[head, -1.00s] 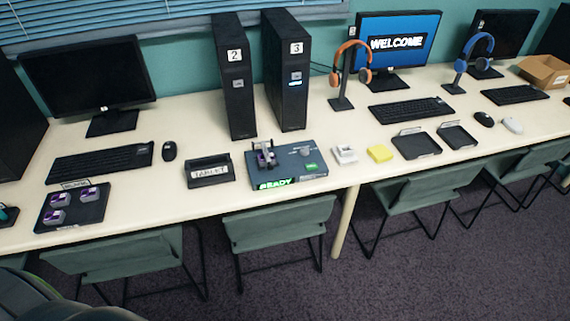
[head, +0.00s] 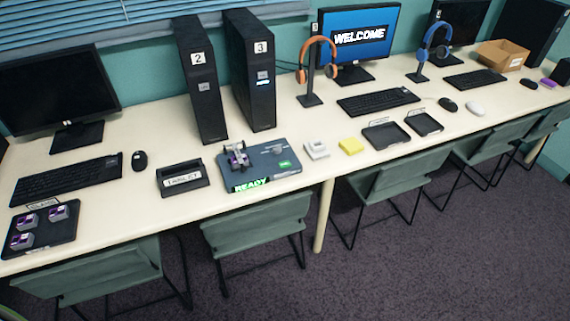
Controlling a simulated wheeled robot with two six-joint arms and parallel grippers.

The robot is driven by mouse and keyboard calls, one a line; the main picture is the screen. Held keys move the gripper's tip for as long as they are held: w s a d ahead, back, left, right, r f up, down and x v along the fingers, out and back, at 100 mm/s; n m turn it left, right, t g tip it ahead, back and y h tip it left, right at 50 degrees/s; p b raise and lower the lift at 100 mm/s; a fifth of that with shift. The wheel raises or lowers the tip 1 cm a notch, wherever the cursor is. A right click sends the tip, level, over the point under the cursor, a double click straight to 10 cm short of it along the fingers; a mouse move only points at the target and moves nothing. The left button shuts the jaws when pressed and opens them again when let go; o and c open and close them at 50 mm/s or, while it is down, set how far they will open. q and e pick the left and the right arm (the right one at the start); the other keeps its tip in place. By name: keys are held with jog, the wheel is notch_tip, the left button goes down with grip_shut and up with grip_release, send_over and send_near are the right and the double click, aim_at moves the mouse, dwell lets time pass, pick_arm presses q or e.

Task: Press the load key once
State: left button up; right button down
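A blue-grey device (head: 262,166) lies on the long table, with a lit green "READY" display (head: 250,185) on its front edge. A green key (head: 285,164) sits at the right of its top, its lettering too small to read; I cannot tell if it is the load key. A dark round knob (head: 277,149) is behind that key. A metal fixture (head: 236,152) stands at the left of the device's top, with a purple and grey part in it. Neither of my grippers is in view.
A black tablet stand (head: 183,180) is left of the device; a white block (head: 316,149) and yellow pad (head: 350,146) are right. Black towers (head: 250,70) stand behind. A tray (head: 68,232) with purple and grey parts is at the left. Green chairs (head: 255,225) line the table's front.

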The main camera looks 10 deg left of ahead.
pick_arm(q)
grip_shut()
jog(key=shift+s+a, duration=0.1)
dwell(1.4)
